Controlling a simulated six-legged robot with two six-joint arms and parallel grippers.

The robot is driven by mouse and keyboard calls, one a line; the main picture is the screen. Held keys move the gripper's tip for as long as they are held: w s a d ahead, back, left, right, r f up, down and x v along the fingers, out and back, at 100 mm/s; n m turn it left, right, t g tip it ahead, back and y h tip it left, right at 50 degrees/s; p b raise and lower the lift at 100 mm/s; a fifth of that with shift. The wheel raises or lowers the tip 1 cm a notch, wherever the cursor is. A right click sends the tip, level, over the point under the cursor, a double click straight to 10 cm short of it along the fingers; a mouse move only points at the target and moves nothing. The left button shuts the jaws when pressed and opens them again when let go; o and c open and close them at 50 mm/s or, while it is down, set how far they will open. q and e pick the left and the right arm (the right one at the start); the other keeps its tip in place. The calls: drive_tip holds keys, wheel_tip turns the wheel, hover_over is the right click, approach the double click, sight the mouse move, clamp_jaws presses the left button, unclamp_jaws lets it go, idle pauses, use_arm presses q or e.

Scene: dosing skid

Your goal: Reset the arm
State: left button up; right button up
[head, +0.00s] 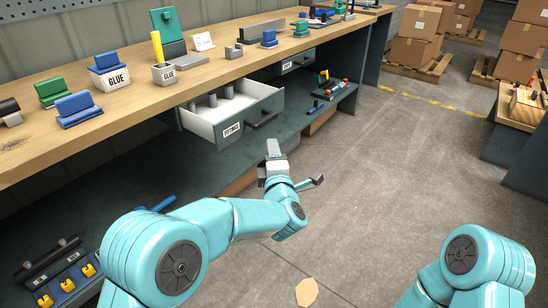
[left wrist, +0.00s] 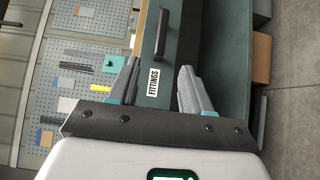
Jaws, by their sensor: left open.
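My left gripper (head: 273,150) is held out in front of the bench, just below and to the right of the open drawer. In the left wrist view its two grey fingers (left wrist: 160,88) stand apart with nothing between them. The drawer (head: 231,129) is pulled out under the bench top, has a "FITTINGS" label and holds several grey cylindrical pieces. The left wrist view shows the green drawer front (left wrist: 158,63) with its label and dark handle (left wrist: 161,34), beyond the fingers. My right arm shows at the lower right, but its gripper is out of the picture.
The wooden bench (head: 135,110) bears glue boxes, blue and green parts and a yellow-topped holder. A second drawer (head: 298,62) sits farther along. Lower shelf trays (head: 62,275) hold yellow pieces. Boxes on pallets (head: 412,55) stand at back right. The grey floor between is mostly open.

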use_arm(q)
drive_tip(key=a+f+g+y, duration=0.2)
drive_tip(key=a+f+g, duration=0.1)
drive_tip(key=a+f, duration=1.1)
drive_tip(key=s+a+f+m+g+h, duration=0.2)
drive_tip(key=s+a+f+m+g, duration=0.15)
drive_tip(key=s+f, duration=0.6)
drive_tip(key=s+d+f+m+g+h, duration=0.1)
drive_tip(key=s+f+m+g+h, duration=0.4)
drive_tip(key=s+f, duration=0.85)
drive_tip(key=s+d+m+g+h, duration=0.1)
drive_tip(key=s+d+m+g, duration=0.25)
drive_tip(key=s, duration=0.45)
drive_tip(key=s+d+m+g+h, duration=0.1)
drive_tip(key=s+d+m+g, duration=0.1)
drive_tip(key=s+m, duration=0.5)
wheel_tip(320, 180, up, 29)
drive_tip(key=s+n+p, duration=0.1)
drive_tip(key=s+p, duration=0.1)
drive_tip(key=p, duration=2.6)
drive_tip(key=shift+d+f, duration=0.2)
drive_tip(key=shift+d, duration=0.1)
